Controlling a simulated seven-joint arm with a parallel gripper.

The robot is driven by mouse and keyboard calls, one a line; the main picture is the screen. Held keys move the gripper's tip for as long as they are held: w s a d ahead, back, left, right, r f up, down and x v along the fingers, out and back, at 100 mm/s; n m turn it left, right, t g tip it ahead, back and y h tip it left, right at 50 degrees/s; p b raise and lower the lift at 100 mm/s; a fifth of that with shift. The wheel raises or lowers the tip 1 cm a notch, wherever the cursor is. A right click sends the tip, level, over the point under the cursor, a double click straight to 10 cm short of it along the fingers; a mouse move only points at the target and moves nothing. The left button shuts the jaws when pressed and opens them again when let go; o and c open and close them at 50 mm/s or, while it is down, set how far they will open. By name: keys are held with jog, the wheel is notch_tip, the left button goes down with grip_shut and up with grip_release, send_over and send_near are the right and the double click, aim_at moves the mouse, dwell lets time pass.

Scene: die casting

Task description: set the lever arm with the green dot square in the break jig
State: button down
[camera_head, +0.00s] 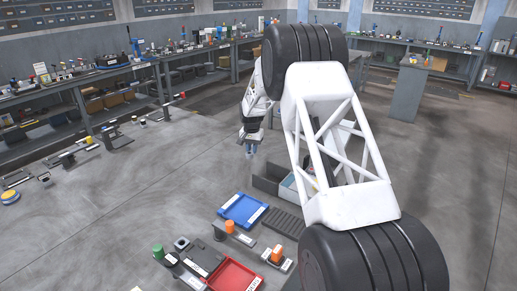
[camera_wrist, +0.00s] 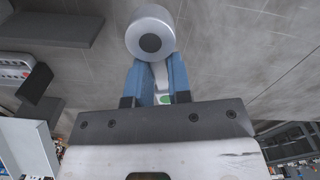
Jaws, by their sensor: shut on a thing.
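My gripper (camera_wrist: 157,68) has its two blue fingers closed on a grey lever arm (camera_wrist: 150,30). The lever arm's round boss, with a dark centre, sticks out beyond the fingertips. Its green dot (camera_wrist: 166,99) shows between the fingers, near the gripper body. In the head view my gripper (camera_head: 250,149) hangs in the air above the grey floor, left of my white arm link; the held part is too small to make out there. I cannot tell which fixture is the break jig.
A blue tray (camera_head: 225,210), a red tray (camera_head: 212,283), a dark ribbed rack (camera_head: 284,223) and a dark open bin (camera_head: 265,185) lie at front centre. Small fixtures line the left.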

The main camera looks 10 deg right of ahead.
jog(key=s+a+r+m, duration=0.2)
jog(key=s+a+m, duration=0.2)
jog(key=s+a, duration=0.4)
jog(key=m, duration=1.8)
send_over(204, 258)
jog(key=shift+r, duration=0.35)
jog(key=shift+f, duration=0.2)
jog(key=shift+f, duration=3.2)
jog(key=shift+f, duration=0.5)
